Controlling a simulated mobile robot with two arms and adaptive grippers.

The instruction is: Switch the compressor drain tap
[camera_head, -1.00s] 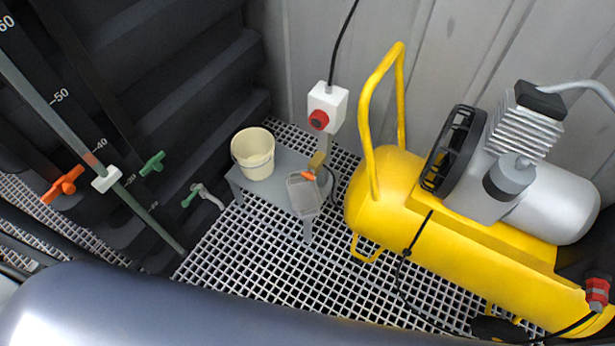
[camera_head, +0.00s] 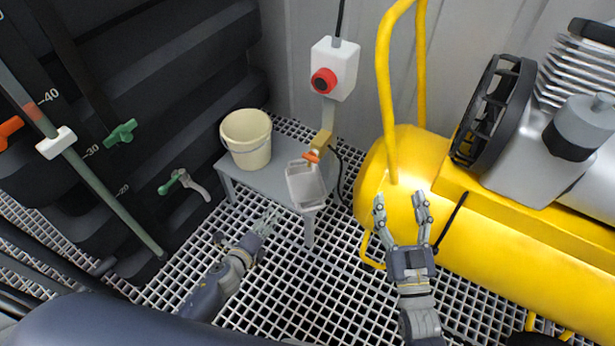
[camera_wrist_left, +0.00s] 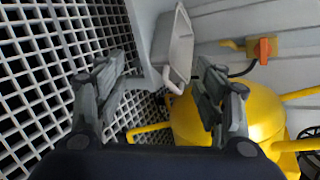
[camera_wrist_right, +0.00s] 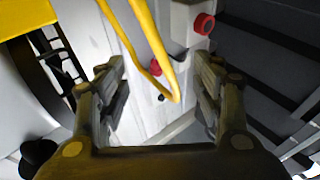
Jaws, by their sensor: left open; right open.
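A small tap with an orange handle (camera_head: 311,156) on a brass-coloured body (camera_head: 321,142) sits just above a pale open tray, beside the yellow compressor (camera_head: 470,215). The orange handle also shows at the right of the left wrist view (camera_wrist_left: 264,50), with the brass body to its left. My left gripper (camera_head: 270,218) is open and empty, low to the left of the tray and apart from the tap. My right gripper (camera_head: 402,202) is open and empty, in front of the compressor's tank and right of the tap.
The pale tray (camera_head: 307,186) and a cream bucket (camera_head: 246,139) stand on a low grey bench (camera_head: 277,183). A white box with a red button (camera_head: 333,70) is above. The compressor's yellow handle bar (camera_head: 384,90) rises nearby. Grating floor is open in front.

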